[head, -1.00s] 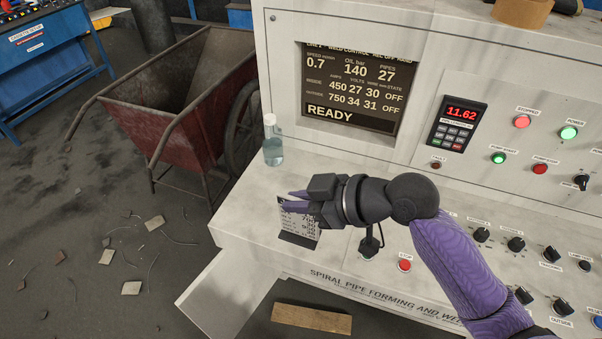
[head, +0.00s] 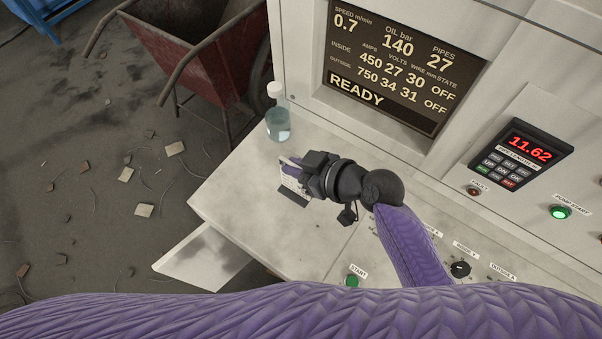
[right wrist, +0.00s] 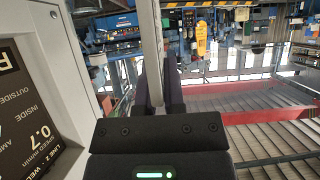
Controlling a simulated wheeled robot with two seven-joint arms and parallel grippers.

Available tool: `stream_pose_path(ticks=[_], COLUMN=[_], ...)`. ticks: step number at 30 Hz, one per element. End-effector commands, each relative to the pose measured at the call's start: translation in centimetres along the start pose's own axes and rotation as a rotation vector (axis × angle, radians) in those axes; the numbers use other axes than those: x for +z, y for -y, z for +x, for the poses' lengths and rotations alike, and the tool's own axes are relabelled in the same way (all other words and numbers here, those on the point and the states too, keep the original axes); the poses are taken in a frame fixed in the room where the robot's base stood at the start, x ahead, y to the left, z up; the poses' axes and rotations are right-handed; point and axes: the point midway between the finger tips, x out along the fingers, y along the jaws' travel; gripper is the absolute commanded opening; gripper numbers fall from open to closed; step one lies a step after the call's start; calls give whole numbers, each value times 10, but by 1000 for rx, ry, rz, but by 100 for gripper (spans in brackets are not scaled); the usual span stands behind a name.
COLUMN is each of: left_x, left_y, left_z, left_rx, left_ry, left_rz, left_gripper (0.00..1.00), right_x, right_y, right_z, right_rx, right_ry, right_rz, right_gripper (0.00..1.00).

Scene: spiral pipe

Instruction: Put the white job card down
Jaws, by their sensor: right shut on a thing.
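The white job card (head: 291,180) with dark print is in the head view, at the left part of the console's desk. My right gripper (head: 293,165) is shut on its upper part, and the fingers hide some of the print. In the right wrist view the card (right wrist: 151,45) shows nearly edge-on between the fingers of my right gripper (right wrist: 158,85). My left gripper is not in view.
A clear bottle (head: 277,122) with a white cap stands on the desk just behind the card. The control screen (head: 390,65) rises behind. A green start button (head: 352,281) and knobs lie to the right. The desk's left part (head: 235,195) is bare. A red cart (head: 200,45) stands beyond.

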Motion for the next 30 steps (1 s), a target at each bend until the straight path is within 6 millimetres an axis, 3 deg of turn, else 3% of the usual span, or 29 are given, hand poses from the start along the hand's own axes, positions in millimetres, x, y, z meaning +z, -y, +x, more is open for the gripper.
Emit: stream_pose_path(ticks=[7,18,19,23,24,30], left_x=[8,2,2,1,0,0], left_y=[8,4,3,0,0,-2], left_z=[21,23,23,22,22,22], left_rx=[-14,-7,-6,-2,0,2], left_ry=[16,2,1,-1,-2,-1], left_rz=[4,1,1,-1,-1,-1], left_gripper=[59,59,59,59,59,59], right_x=[44,48,48,47,47,47], right_y=[0,-1,-1,-1,-1,-1], right_z=[24,26,25,25,25,25], right_rx=[1,2,2,2,2,2], right_ry=[2,0,0,0,0,0], right_rz=[2,-2,-1,-1,-1,-1], right_gripper=[0,0,15,43,46,46])
